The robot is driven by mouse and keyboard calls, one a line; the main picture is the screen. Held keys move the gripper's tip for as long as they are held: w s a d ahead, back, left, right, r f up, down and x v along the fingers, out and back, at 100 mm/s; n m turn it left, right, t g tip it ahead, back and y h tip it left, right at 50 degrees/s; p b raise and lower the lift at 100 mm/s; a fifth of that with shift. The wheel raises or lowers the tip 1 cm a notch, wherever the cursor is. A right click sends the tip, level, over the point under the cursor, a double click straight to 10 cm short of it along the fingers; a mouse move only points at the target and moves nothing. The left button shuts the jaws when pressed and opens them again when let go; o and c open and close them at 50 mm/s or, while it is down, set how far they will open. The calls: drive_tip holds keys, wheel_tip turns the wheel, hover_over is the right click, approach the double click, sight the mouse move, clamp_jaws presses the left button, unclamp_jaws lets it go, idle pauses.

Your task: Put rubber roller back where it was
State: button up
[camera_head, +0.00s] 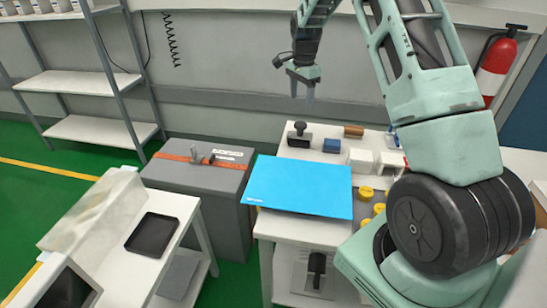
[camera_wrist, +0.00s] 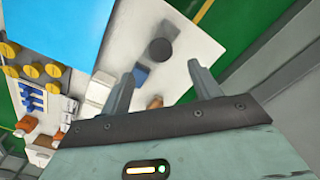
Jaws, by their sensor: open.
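A short brown cylinder (camera_head: 354,131) lies on its side at the back of the white table; it looks most like the rubber roller, though I cannot be sure. In the wrist view it is partly visible (camera_wrist: 155,102) close to the gripper's lower edge. A black round-knobbed piece (camera_head: 299,134) stands at the table's back left corner, with a dark blue block (camera_head: 332,145) beside it. My gripper (camera_head: 302,90) is open and empty, pointing down above the back of the table. In the wrist view its fingers (camera_wrist: 161,75) are spread apart, with nothing between them.
A bright blue sheet or box (camera_head: 300,187) covers the table's front left. White boxes (camera_head: 361,160) and yellow round pieces (camera_head: 365,193) are to its right. A grey cabinet (camera_head: 205,195) and a side table with a black tray (camera_head: 152,235) stand left. A fire extinguisher (camera_head: 498,65) hangs at right.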

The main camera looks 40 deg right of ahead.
drive_tip(key=s+a+r+n, duration=0.2)
drive_tip(key=a+n, duration=0.2)
drive_tip(key=a, duration=0.5)
drive_tip(key=s+a+r+n+y, duration=0.1)
drive_tip(key=s+a+r+n, duration=0.15)
drive_tip(key=a, duration=0.75)
drive_tip(key=s+a+r+n, duration=0.2)
drive_tip(key=s+a+n, duration=0.15)
drive_tip(key=a, duration=0.55)
drive_tip(key=s+a+r+n, duration=0.1)
drive_tip(key=s+a+n, duration=0.6)
drive_tip(key=s+a, duration=0.4)
drive_tip(key=s+a+f+n, duration=0.1)
drive_tip(key=s+a+n, duration=0.1)
drive_tip(key=s+n, duration=0.7)
drive_tip(key=s, duration=0.7)
drive_tip(key=shift+s+a, duration=0.35)
drive_tip(key=shift+s, duration=0.05)
drive_tip(key=shift+f, duration=0.1)
